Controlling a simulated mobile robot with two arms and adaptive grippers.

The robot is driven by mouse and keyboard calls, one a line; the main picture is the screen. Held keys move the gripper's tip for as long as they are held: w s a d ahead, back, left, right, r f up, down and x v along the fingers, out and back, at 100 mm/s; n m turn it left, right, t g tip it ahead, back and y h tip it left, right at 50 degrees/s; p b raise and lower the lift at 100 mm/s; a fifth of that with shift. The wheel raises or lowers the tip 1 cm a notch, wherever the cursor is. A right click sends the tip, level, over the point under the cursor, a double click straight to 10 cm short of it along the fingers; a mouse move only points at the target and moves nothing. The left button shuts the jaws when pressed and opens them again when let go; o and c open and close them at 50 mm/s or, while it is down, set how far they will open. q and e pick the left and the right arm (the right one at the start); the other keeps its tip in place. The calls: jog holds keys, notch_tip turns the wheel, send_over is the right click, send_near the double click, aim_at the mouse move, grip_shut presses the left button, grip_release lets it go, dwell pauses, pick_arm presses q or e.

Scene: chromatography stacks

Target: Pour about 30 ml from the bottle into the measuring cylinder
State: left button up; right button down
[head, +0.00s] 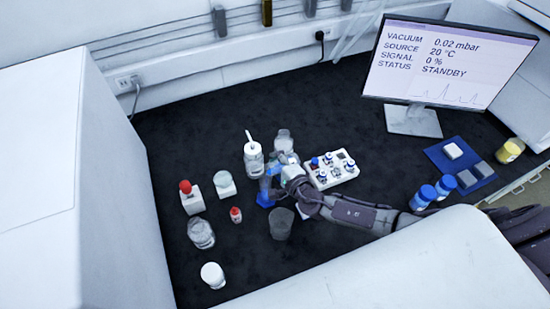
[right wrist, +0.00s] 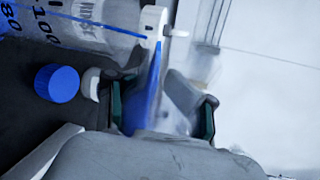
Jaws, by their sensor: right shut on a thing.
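My right gripper (head: 279,176) is beside the cylinder's upper part, shut on the bottle. In the right wrist view, the bottle (right wrist: 172,115) is a blurred clear shape with a blue streak between the fingers (right wrist: 160,108). The fingers hide much of it. I cannot tell whether liquid is flowing or how full the cylinder is. My left gripper is out of view.
A clear beaker (head: 281,224) stands close in front of the cylinder. A white-capped bottle (head: 253,160) stands behind it. A white vial rack (head: 347,178) is right of the gripper. Several bottles and jars stand at left. The bench's back left is clear.

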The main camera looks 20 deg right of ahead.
notch_tip(320, 180, up, 2)
jog(key=m+b, duration=0.1)
jog(key=m+y+b, duration=0.1)
jog(key=m, duration=0.1)
jog(key=m+b, duration=0.1)
jog(key=m, duration=0.1)
jog(key=shift+r+y+b, duration=0.25)
jog(key=shift+y+b, duration=0.05)
jog(key=shift+b, duration=0.1)
dwell(0.3)
